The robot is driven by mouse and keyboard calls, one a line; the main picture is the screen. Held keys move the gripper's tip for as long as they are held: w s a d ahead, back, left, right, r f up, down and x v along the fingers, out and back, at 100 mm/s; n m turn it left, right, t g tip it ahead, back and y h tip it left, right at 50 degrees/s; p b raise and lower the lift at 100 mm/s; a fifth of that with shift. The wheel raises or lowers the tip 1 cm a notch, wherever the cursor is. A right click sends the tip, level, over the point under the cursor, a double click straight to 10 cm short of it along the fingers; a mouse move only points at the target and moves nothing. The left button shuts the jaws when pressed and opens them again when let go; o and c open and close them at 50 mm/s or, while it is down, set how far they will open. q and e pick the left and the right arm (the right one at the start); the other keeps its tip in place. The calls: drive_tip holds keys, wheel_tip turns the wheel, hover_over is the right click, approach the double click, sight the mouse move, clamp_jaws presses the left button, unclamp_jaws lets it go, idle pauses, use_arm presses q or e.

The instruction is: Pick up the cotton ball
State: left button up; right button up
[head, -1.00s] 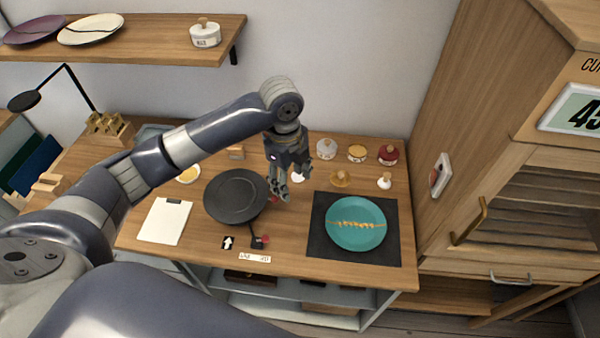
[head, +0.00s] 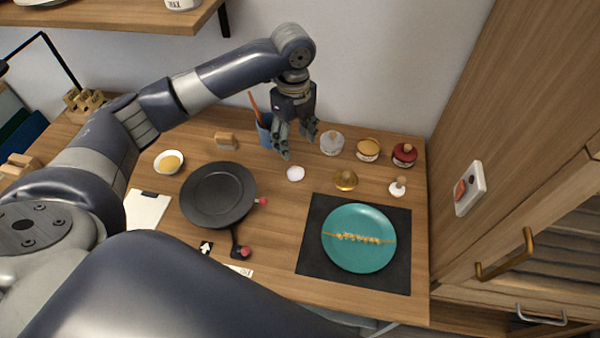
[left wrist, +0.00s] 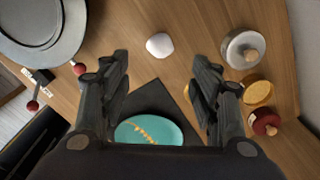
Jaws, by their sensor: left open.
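The cotton ball (head: 295,173) is a small white puff lying on the wooden table, right of the black pan and left of the gold-knobbed lid. In the left wrist view the cotton ball (left wrist: 159,44) lies on bare wood, ahead of and between the lines of my fingers. My left gripper (head: 297,146) hangs above the table just behind the cotton ball, fingers pointing down, open and empty. In the left wrist view its two fingers (left wrist: 162,82) are spread wide apart. It does not touch the cotton ball. My right gripper is not in view.
A black pan (head: 218,195) stands to the left. A teal plate with a gold seam (head: 350,257) lies on a dark mat (head: 315,240). Jars (head: 332,143) stand at the back right, a blue cup (head: 265,133) behind my gripper. Bare wood surrounds the cotton ball.

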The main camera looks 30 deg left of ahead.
use_arm(q)
drive_tip(key=p, duration=0.1)
hover_over(294, 169)
wheel_tip(294, 169, down, 6)
drive_tip(key=shift+d+r, duration=0.1)
drive_tip(key=shift+d, duration=0.05)
drive_tip(key=f+p, duration=0.1)
drive_tip(key=f, duration=0.1)
drive_tip(key=f+p, duration=0.1)
drive_tip(key=f, duration=0.1)
drive_tip(key=shift+w+a+f, duration=0.1)
drive_tip(key=shift+a+f, duration=0.05)
drive_tip(key=shift+a, duration=0.05)
drive_tip(key=shift+f, duration=0.6)
drive_tip(key=c, duration=0.8)
